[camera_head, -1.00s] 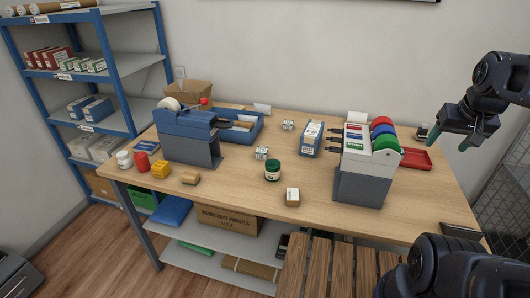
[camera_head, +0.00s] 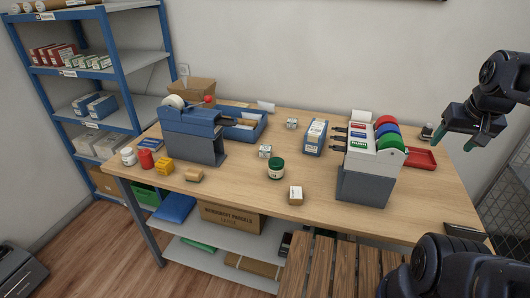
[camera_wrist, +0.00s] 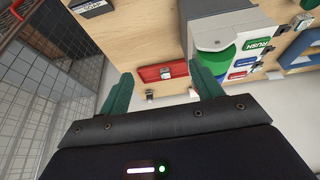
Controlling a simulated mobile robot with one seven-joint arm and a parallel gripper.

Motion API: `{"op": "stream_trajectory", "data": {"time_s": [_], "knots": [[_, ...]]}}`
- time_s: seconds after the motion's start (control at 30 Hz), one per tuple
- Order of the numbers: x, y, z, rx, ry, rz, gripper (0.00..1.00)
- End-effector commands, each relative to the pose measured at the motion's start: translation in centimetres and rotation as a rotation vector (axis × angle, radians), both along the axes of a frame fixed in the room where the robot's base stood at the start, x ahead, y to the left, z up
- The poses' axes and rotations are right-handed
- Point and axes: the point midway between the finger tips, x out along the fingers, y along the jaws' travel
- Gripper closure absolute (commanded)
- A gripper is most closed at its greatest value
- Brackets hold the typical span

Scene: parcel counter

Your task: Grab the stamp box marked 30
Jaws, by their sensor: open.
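Small white boxes with dark print stand on the counter in the head view: one near the back (camera_head: 292,123) and one nearer the middle (camera_head: 265,151). A small brown box with a white top (camera_head: 296,195) stands near the front edge. The print on all of them is too small to read, so I cannot tell which is marked 30. My gripper (camera_head: 453,141) is open and empty, raised at the right end of the counter. In the wrist view its teal fingers are spread apart (camera_wrist: 163,88), with the red tray (camera_wrist: 150,73) beyond them.
A grey tape dispenser (camera_head: 364,186) with coloured rolls stands right of centre. A green jar (camera_head: 276,170), a blue box of cards (camera_head: 314,137) and a blue machine (camera_head: 192,135) stand farther left. A wire cage (camera_head: 510,190) is at the right. The front middle of the counter (camera_head: 240,185) is mostly clear.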

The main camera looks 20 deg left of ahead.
Motion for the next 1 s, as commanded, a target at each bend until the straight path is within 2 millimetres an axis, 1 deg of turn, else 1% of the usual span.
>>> {"op": "stream_trajectory", "data": {"time_s": [0.03,0.1,0.37,0.47,0.57,0.77,1.0], "knots": [[0.0,0.0,0.0,0.0,0.0,0.0,0.35],[0.0,0.0,0.0,0.0,0.0,0.0,0.31],[0.1,0.0,0.0,0.002,0.0,-0.001,0.31],[0.7,0.4,0.3,0.015,0.006,-0.014,0.31],[2.2,1.1,0.8,0.046,0.022,-0.049,0.31],[6.6,3.7,2.0,0.134,0.071,-0.17,0.31],[12.0,7.9,2.4,0.219,0.139,-0.327,0.31]]}}
